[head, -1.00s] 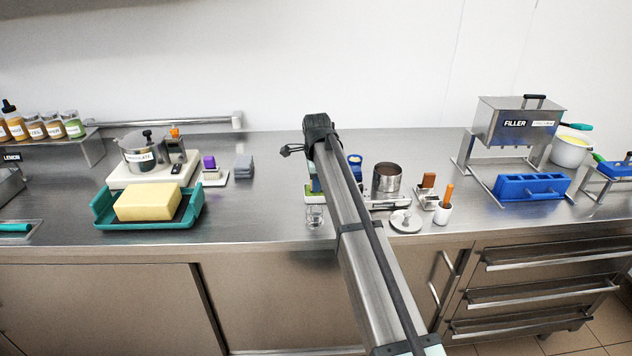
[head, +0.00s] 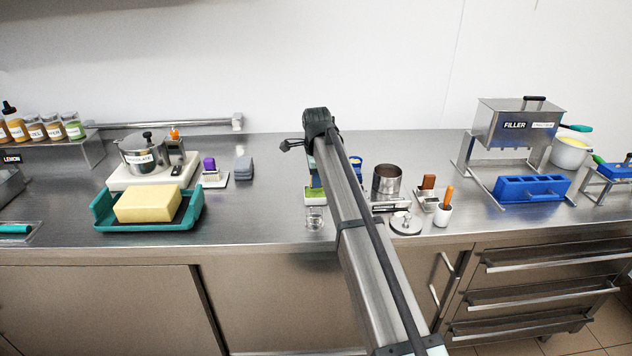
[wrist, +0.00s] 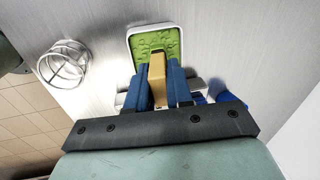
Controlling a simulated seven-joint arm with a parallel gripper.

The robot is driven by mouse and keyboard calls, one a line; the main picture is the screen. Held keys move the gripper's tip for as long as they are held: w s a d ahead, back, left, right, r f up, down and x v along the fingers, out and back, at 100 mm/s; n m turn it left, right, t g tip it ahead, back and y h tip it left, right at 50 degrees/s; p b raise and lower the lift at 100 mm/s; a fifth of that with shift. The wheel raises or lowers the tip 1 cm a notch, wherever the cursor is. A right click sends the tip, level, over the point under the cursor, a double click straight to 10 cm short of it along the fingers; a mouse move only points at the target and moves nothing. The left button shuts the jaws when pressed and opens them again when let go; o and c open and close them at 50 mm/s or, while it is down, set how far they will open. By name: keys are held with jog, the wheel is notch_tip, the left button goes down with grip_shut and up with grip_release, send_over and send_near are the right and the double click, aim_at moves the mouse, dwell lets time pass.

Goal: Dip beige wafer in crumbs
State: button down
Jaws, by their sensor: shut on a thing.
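My gripper (wrist: 158,88) has blue fingers and is shut on the beige wafer (wrist: 157,72) in the wrist view. The wafer points at a small white-rimmed tray (wrist: 132,37) of green crumbs (wrist: 165,44). Its far end overlaps the crumbs in this view; I cannot tell whether it touches them. In the head view my arm hides the gripper and most of the wafer area; part of the green crumbs (head: 315,196) shows just left of the arm.
A clear or wire round holder (wrist: 64,62) stands beside the crumb tray, near the counter's front edge. Right of my arm are a metal pot (head: 387,180), a round lid (head: 405,223) and a white cup (head: 443,215). A teal tray with a yellow block (head: 147,204) lies left.

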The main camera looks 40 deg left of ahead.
jog(key=shift+r, duration=1.8)
jog(key=w+d+f+n, duration=0.2)
jog(key=w+d+f, duration=0.1)
jog(key=d, duration=1.4)
jog(key=w+d+f+n+g, duration=0.1)
jog(key=w+d+f+n, duration=0.15)
jog(key=d, duration=1.35)
jog(key=w+d+f+n, duration=0.2)
jog(key=w+d+f, duration=0.1)
jog(key=d, duration=1.4)
jog(key=s+d+f, duration=0.1)
jog(key=d+f, duration=0.1)
jog(key=d, duration=1)
jog(key=s+d+f+n, duration=0.1)
jog(key=s+d+f, duration=0.1)
jog(key=d, duration=1.1)
jog(key=shift+f+y, duration=0.3)
jog(key=shift+f, duration=0.4)
